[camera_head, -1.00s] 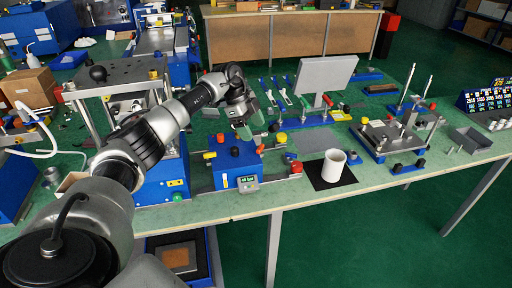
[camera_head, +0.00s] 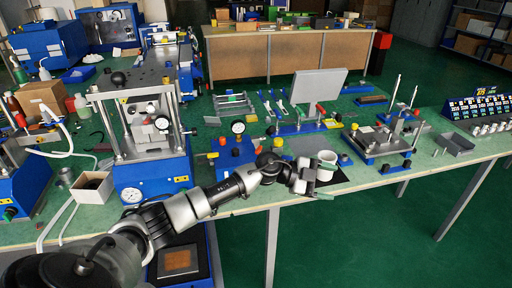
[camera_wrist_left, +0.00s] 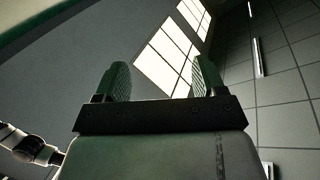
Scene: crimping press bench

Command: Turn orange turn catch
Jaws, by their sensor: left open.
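A small orange part (camera_head: 222,140) stands at the top left of the blue block fixture (camera_head: 232,160), beside a round gauge. I cannot tell for sure that it is the turn catch. My left forearm and wrist cover the lower front of the fixture. In the left wrist view the two green fingers (camera_wrist_left: 158,82) stand apart with nothing between them. My right gripper is not in view.
A press (camera_head: 150,130) with a dial stands left of the fixture. A grey panel on a blue base (camera_head: 305,88) stands behind, and a blue-based metal fixture (camera_head: 382,142) to the right.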

